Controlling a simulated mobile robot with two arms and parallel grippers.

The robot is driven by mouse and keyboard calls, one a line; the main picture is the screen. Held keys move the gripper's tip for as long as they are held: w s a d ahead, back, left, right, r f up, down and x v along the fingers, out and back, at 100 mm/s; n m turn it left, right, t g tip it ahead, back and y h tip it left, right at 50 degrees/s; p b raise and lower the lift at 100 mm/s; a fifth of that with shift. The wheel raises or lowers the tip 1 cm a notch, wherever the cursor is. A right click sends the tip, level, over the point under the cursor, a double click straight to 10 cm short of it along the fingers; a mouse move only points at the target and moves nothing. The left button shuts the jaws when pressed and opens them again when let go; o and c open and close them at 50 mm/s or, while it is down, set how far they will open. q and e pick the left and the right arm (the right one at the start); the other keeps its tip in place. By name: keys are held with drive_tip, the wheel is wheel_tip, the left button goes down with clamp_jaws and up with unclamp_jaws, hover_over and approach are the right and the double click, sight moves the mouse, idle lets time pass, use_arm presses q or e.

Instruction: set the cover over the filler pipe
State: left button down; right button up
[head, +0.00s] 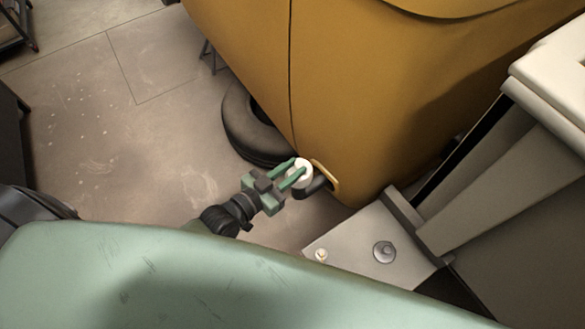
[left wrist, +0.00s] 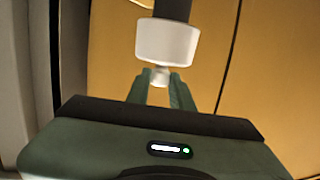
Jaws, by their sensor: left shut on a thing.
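The white cover (head: 304,169) is a round cap with a small knob. My left gripper (head: 291,174) has its green fingers shut on the knob. In the left wrist view, the cover (left wrist: 167,41) has its wide end facing away from the gripper (left wrist: 160,80). The dark filler pipe (head: 317,186) sticks out from the yellow body panel and meets the cover's wide end. In the left wrist view the pipe (left wrist: 173,9) lines up with the cover, slightly right of its middle. I cannot tell whether the cover is around the pipe's end or just in front of it. My right gripper is not in view.
The yellow vehicle body (head: 370,90) rises close behind the pipe, with a yellow-rimmed opening (head: 328,176) beside it. A black tyre (head: 252,125) is to the left. A grey metal plate with a bolt (head: 365,252) lies right of my gripper. The floor at left is clear.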

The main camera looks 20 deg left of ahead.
use_arm(q)
drive_tip(key=shift+f, duration=0.15)
drive_tip(key=shift+f+b, duration=0.45)
drive_tip(key=shift+f, duration=0.05)
drive_tip(key=c, duration=1.2)
unclamp_jaws()
drive_tip(key=shift+c, duration=0.2)
drive_tip(key=shift+r, duration=0.1)
drive_tip(key=shift+r+p, duration=0.7)
drive_tip(key=shift+r, duration=0.15)
drive_tip(key=v, duration=1.2)
drive_tip(key=shift+f, duration=0.35)
